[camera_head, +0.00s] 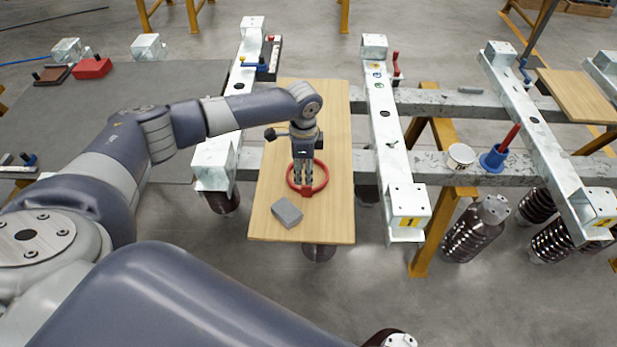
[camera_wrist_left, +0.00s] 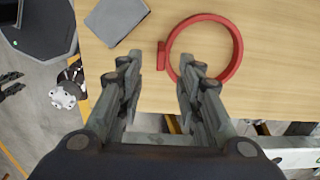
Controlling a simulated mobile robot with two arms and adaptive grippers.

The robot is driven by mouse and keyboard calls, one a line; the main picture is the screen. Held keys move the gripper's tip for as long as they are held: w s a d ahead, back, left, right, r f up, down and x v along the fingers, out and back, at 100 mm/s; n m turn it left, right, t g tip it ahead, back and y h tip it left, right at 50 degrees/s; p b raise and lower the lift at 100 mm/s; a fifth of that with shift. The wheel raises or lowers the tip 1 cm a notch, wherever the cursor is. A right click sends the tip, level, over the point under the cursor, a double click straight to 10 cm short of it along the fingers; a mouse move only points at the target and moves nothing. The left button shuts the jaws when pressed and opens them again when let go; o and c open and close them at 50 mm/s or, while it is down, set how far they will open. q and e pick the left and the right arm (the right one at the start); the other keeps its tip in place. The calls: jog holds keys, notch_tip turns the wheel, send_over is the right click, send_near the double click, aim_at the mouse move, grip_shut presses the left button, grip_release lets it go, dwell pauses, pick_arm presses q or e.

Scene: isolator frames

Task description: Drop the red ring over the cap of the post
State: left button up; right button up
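The red ring (camera_head: 326,176) lies flat on a wooden board (camera_head: 335,215). Its small block-shaped tab faces the near side in the head view. My left gripper (camera_head: 303,185) points down at the ring. In the left wrist view the gripper (camera_wrist_left: 159,66) is open, and the ring's tab (camera_wrist_left: 161,55) shows between the fingertips, with the hoop (camera_wrist_left: 238,46) to the right. I cannot tell whether the fingers touch it. A brown ribbed post (camera_head: 470,238) with a grey metal cap (camera_head: 495,209) stands at right; which post is meant is unclear. My right gripper is not in view.
A grey block (camera_head: 287,212) lies on the board near the ring. Galvanised beams (camera_head: 385,145) flank the board. A white cup (camera_head: 460,156) and a blue holder (camera_head: 494,159) with a red handle stand on the rail at right. More ribbed posts (camera_head: 552,243) are at lower right.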

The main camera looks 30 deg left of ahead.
aim_at(307, 192)
pick_arm(q)
jog(key=shift+f, duration=0.65)
jog(key=f, duration=0.1)
jog(key=f+p, duration=0.1)
jog(key=f, duration=0.2)
jog(key=shift+w+d+f, duration=0.1)
jog(key=shift+w+d, duration=0.1)
jog(key=shift+d, duration=0.1)
jog(key=shift+f, duration=0.5)
grip_shut()
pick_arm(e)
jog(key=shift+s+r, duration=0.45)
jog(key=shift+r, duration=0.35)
